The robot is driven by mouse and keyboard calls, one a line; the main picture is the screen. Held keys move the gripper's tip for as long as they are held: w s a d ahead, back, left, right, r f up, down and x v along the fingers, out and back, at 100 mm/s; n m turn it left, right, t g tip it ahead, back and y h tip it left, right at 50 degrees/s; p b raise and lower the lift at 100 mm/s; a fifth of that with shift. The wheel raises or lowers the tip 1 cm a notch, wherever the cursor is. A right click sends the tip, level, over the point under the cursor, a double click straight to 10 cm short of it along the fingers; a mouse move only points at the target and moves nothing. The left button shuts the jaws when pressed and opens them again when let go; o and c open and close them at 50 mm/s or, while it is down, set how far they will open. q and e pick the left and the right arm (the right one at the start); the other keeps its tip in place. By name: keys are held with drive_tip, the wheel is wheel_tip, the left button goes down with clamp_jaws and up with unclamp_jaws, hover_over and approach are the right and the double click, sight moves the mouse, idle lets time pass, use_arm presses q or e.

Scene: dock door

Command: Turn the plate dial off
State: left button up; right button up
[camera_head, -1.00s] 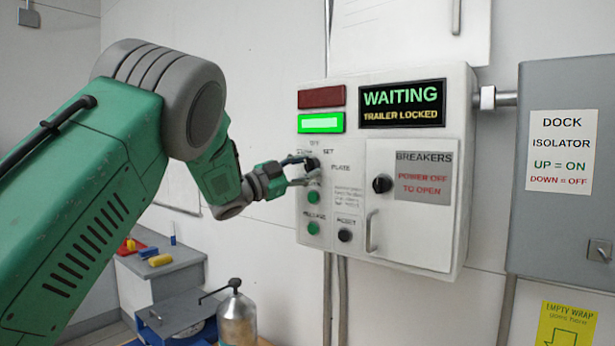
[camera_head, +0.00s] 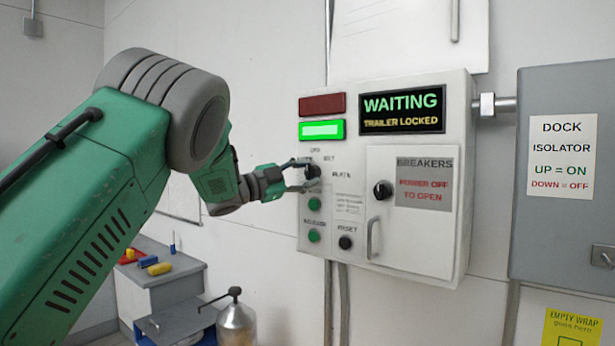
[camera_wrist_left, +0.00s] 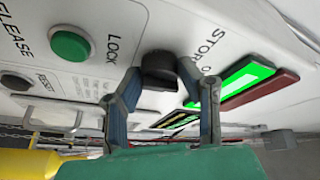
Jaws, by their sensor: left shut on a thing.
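The plate dial (camera_head: 313,171) is a small black knob on the upper left of the white control panel (camera_head: 415,270), with printed labels around it. My left gripper (camera_head: 304,174) is at the dial, its fingers on either side and shut on it. In the left wrist view the black dial (camera_wrist_left: 159,70) sits between the two fingertips of my left gripper (camera_wrist_left: 168,82). The dial's exact pointer direction is hard to read. The screen (camera_head: 402,107) reads WAITING, TRAILER LOCKED, and the green lamp (camera_head: 322,130) is lit. My right gripper does not show.
Two green buttons (camera_head: 313,236) and a black reset knob (camera_head: 345,243) lie below the dial. A breaker door (camera_head: 410,235) with a black knob (camera_head: 383,190) and handle is to the right. A grey dock isolator box (camera_head: 562,220) stands farther right.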

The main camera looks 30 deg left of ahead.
use_arm(q)
drive_tip(key=o, duration=1.1)
drive_tip(key=shift+f, duration=0.35)
drive_tip(key=shift+o, duration=0.2)
drive_tip(key=shift+a+r, duration=0.1)
drive_tip(key=shift+s, duration=0.1)
drive_tip(key=shift+s+a, duration=0.2)
drive_tip(key=shift+s, duration=0.1)
drive_tip(key=v, duration=1.1)
